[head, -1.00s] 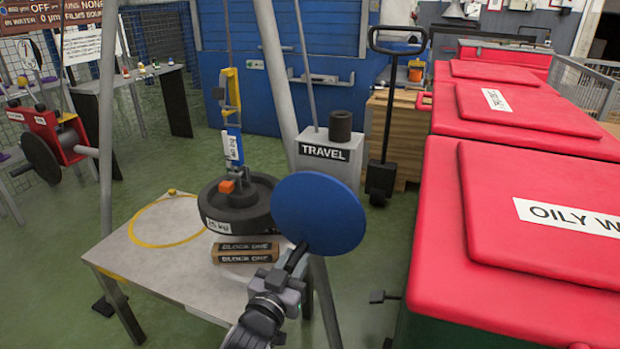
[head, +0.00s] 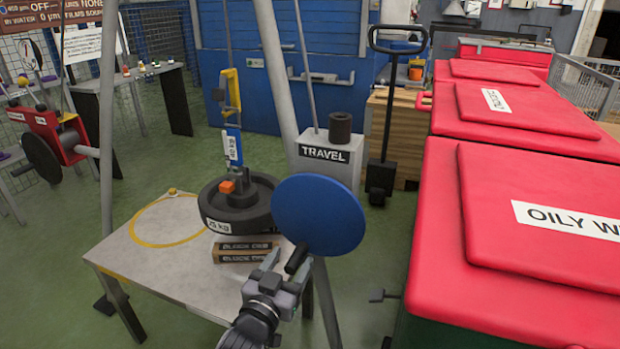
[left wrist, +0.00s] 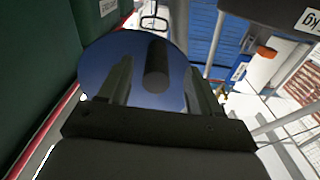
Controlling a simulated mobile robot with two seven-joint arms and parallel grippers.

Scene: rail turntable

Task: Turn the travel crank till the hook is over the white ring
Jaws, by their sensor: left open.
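A blue disc (head: 318,215) with a dark handle peg (head: 297,259) stands in front of a grey leg; it appears to be the crank. My left gripper (head: 287,268) is open at the peg. In the left wrist view, the peg (left wrist: 157,62) shows between the spread fingers (left wrist: 158,78), against the disc (left wrist: 90,68); contact is unclear. A yellow and blue hanging link (head: 233,115) reaches down to an orange part (head: 227,187) at a dark round weight (head: 238,208); the hook itself is not clear. The ring (head: 137,238) on the table looks yellow, left of the weight. My right gripper is out of view.
The weight rests over labelled blocks (head: 240,250) on a grey table (head: 165,275). A grey box marked TRAVEL (head: 325,160) stands behind the disc. Red-lidded bins (head: 500,260) fill the right side. Green floor (head: 355,280) is open between disc and bins.

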